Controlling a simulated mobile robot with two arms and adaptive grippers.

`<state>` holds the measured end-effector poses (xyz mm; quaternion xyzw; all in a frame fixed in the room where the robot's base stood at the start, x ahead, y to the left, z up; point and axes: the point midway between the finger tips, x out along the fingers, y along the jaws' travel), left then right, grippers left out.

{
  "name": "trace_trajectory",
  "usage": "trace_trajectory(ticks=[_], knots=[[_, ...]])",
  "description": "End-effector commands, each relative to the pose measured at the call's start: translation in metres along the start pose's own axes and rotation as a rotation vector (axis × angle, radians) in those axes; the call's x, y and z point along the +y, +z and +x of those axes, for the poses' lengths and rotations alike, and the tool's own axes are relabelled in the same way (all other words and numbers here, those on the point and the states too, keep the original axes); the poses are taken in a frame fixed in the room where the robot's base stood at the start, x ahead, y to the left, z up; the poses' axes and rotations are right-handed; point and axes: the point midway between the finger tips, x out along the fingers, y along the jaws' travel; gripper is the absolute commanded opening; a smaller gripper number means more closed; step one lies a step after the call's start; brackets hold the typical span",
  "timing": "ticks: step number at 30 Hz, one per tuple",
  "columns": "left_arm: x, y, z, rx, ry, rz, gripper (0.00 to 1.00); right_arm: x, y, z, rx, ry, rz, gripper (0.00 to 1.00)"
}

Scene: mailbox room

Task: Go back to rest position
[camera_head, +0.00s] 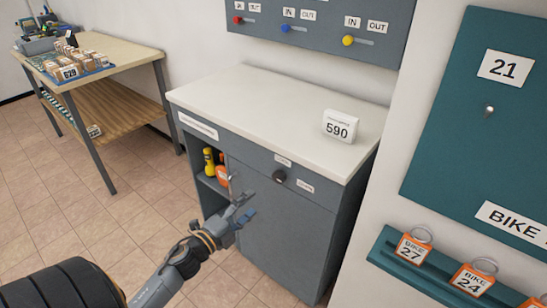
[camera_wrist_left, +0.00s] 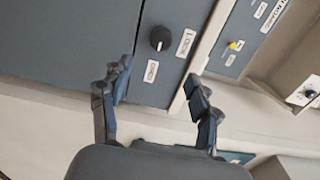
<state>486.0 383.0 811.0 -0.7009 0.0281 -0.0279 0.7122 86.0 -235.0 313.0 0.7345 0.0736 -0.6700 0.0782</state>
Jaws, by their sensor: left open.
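My left gripper (camera_head: 248,206) is open and empty in the head view. It appears in front of the grey cabinet (camera_head: 278,232), below and left of the cabinet's black knob (camera_head: 279,176). In the left wrist view the open fingers (camera_wrist_left: 157,78) are spread apart with nothing between them. The black knob (camera_wrist_left: 160,38) shows beyond them, between two small labels. My right gripper is in neither view.
A workbench (camera_head: 130,57) is at left. Tags (camera_head: 413,249) hang on the teal rail at right. Floor at left is clear.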

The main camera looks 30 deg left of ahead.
Motion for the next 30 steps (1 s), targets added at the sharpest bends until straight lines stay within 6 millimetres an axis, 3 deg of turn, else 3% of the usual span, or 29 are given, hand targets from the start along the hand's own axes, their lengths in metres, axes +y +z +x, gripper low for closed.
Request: trace_trajectory(ticks=[7,10,14,18,20,24,26,30], knots=[[0.005,0.001,0.0,-0.005,0.009,-0.014,0.62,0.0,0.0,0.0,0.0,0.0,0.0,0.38],[0.032,0.003,-0.003,-0.035,0.057,-0.088,0.62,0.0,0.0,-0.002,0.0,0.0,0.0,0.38],[0.107,0.002,-0.018,-0.123,0.191,-0.287,0.62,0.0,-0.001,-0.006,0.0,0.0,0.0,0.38],[0.207,-0.014,-0.054,-0.256,0.378,-0.536,0.62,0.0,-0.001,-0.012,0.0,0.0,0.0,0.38],[0.247,-0.025,-0.075,-0.318,0.46,-0.632,0.62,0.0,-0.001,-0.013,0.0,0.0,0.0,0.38],[0.33,-0.06,-0.136,-0.471,0.651,-0.826,0.62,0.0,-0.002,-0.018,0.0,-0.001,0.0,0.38],[0.36,-0.077,-0.166,-0.542,0.733,-0.897,0.62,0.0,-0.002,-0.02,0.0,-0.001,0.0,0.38],[0.417,-0.12,-0.245,-0.718,0.923,-1.031,0.62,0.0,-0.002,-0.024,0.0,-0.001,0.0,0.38]])
